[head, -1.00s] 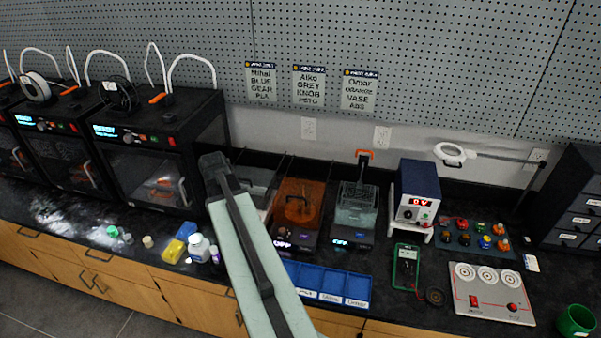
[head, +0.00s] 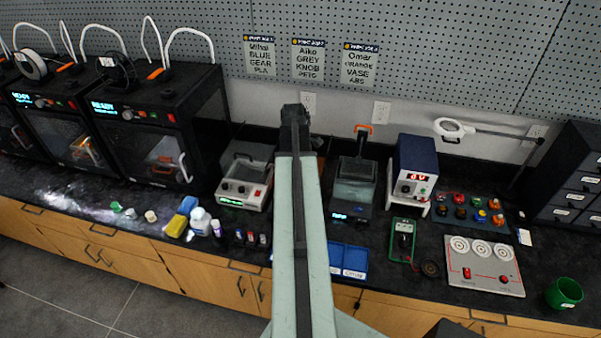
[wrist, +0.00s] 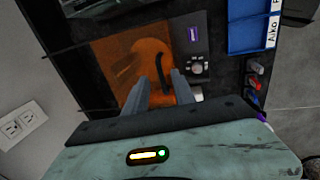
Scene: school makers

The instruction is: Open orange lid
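The orange lid (wrist: 122,68) is a translucent orange cover on a dark machine, shown in the wrist view. A dark curved handle (wrist: 160,72) stands on it. My gripper (wrist: 161,82) is over the lid with its two grey fingers apart, one on each side of the handle's line. I cannot tell whether a finger touches the handle. In the head view my arm covers nearly all of the orange-lidded machine, and my gripper cannot be made out there.
Blue trays (head: 349,258) lie in front. A power supply (head: 414,170) stands further right. In the wrist view a knob (wrist: 196,67) sits beside the lid.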

